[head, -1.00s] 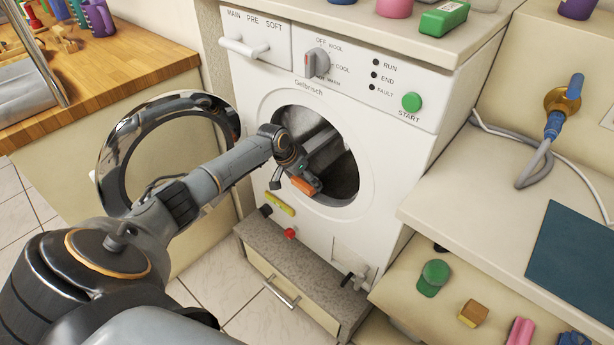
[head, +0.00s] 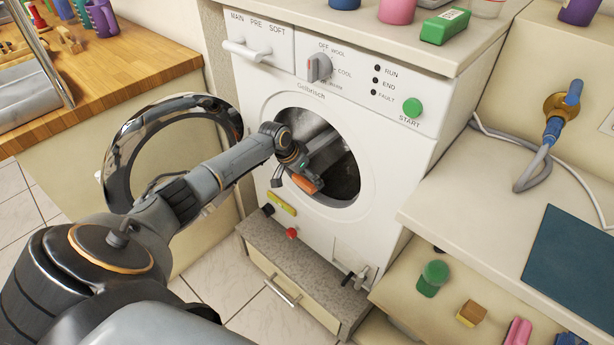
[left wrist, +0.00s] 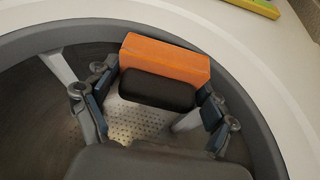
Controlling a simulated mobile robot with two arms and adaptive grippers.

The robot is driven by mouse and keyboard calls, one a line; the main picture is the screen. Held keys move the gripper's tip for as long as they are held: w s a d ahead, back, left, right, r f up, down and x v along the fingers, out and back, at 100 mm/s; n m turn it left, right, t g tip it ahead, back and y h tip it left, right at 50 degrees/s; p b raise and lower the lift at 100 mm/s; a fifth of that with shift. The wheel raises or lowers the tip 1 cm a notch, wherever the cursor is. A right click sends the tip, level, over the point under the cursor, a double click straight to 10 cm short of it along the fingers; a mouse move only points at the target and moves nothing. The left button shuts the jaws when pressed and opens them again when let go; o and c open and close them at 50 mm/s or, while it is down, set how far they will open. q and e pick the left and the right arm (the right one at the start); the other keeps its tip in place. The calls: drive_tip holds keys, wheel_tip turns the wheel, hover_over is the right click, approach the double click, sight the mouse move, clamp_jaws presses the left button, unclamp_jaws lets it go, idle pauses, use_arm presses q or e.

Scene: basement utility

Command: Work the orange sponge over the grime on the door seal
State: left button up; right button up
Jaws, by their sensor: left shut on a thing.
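The orange sponge (head: 304,184) with a dark underside is in my left gripper (head: 297,168), at the lower left of the washing machine's round opening. In the left wrist view the sponge (left wrist: 165,60) sits between the two fingers of my left gripper (left wrist: 155,100), close against the grey door seal (left wrist: 255,100). I cannot tell if it touches the seal. The grime is not clear in either view. The door (head: 120,150) stands open to the left. My right gripper is not in view.
The washing machine (head: 400,150) stands on a stone-look plinth with a drawer (head: 290,295). A counter with a blue tap (head: 560,115) is at the right.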

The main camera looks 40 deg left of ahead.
use_arm(q)
drive_tip(key=shift+r, duration=0.35)
drive_tip(key=shift+r+p, duration=0.55)
drive_tip(key=shift+p, duration=0.25)
wheel_tip(320, 180, up, 3)
drive_tip(key=p, duration=0.2)
drive_tip(key=shift+f+p, duration=0.2)
drive_tip(key=shift+p, duration=0.1)
drive_tip(key=shift+r+p, duration=0.55)
drive_tip(key=shift+r, duration=0.05)
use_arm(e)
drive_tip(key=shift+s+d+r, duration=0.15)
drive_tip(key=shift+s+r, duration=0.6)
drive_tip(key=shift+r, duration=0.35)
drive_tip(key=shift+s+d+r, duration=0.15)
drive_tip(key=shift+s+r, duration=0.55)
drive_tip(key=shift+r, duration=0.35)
